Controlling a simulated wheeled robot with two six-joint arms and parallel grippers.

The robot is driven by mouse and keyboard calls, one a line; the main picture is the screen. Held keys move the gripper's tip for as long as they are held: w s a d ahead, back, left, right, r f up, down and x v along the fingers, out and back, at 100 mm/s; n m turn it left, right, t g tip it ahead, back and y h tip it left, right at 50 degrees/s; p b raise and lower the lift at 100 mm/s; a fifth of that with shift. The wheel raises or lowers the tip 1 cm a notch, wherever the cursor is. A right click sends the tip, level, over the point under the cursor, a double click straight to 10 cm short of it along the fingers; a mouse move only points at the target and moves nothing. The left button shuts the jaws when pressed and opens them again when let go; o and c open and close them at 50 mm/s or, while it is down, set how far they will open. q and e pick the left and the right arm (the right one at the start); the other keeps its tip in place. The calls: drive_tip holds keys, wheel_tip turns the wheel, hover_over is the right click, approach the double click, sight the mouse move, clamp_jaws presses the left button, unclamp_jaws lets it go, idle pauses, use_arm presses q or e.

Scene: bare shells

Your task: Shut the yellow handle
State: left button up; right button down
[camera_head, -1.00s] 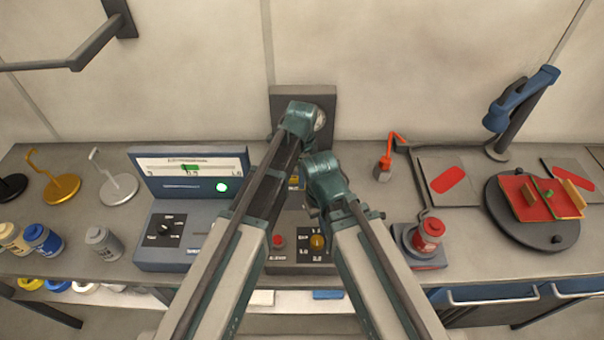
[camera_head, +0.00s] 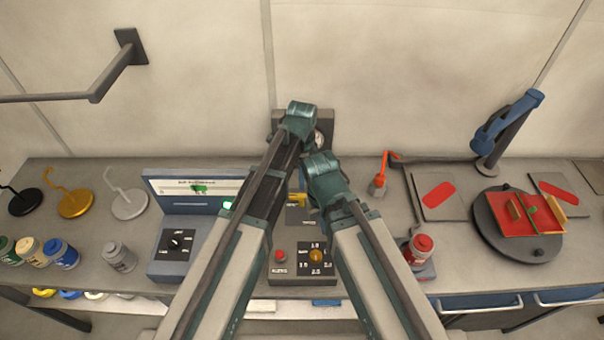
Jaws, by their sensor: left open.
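A small piece of yellow (camera_head: 296,199) shows on the grey panel unit at the bench's middle, between my two arms. I cannot tell whether it is the handle or a label, and my arms cover most of that area. My left arm reaches in over the panel from the left, and its gripper (camera_head: 305,168) is open, with its fingers mostly hidden by the arms. My right arm's teal wrist (camera_head: 325,180) is just right of the yellow piece. The right gripper's fingers are hidden. No contact with the yellow piece can be made out.
A control box (camera_head: 180,245) with a dial stands left of my arms. A red jar (camera_head: 419,250) sits on a stand at right. A turntable (camera_head: 490,235), a blue-topped post (camera_head: 508,130) and several hook stands (camera_head: 128,203) share the bench. A wall bar (camera_head: 60,98) juts out upper left.

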wheel_tip(320, 180, up, 5)
drive_tip(key=p, duration=0.3)
drive_tip(key=shift+f+p, duration=0.15)
drive_tip(key=shift+p, duration=0.15)
